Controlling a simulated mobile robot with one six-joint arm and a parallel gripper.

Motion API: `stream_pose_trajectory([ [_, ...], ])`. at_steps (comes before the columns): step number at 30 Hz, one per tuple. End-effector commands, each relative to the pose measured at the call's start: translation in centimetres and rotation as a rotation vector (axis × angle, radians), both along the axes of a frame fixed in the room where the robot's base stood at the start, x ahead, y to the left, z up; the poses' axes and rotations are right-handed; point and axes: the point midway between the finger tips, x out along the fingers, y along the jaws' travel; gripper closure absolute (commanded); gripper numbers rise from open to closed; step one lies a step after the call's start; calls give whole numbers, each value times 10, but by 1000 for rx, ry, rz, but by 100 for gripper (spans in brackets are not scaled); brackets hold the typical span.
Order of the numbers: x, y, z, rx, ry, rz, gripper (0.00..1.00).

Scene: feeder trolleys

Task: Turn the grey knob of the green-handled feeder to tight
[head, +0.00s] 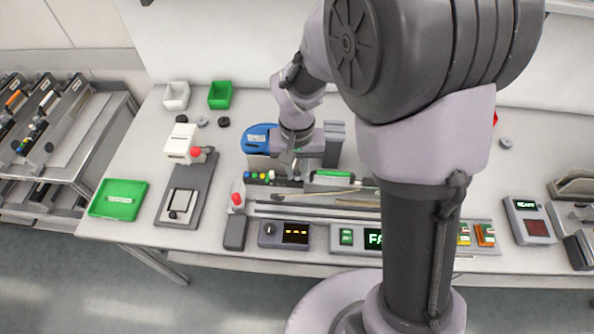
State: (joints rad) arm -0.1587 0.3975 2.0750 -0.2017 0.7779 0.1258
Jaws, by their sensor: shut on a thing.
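The green handle (333,176) lies across the top of a grey feeder on the bench, just right of my gripper. My gripper (296,168) points down at the machine, left of this handle and right of a blue rounded part (258,139). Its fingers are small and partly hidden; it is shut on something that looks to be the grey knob. The knob itself cannot be made out, so its turn position does not show. My arm covers the bench to the right of the feeder.
Small coloured buttons (260,177) and a red button (238,199) sit left of the feeder. Display panels (295,233) line the front edge. A white press-like device (184,145), a green tray (132,188) and small bins (220,94) stand left. A trolley (75,135) stands far left.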

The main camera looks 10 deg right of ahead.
Motion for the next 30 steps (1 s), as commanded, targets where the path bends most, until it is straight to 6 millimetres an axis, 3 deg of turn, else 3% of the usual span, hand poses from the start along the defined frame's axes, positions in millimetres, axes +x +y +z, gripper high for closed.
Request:
stream_pose_trajectory([
  [15,1,0,-1,1,-2,-442,100],
  [30,1,0,0,1,-1,-640,100],
])
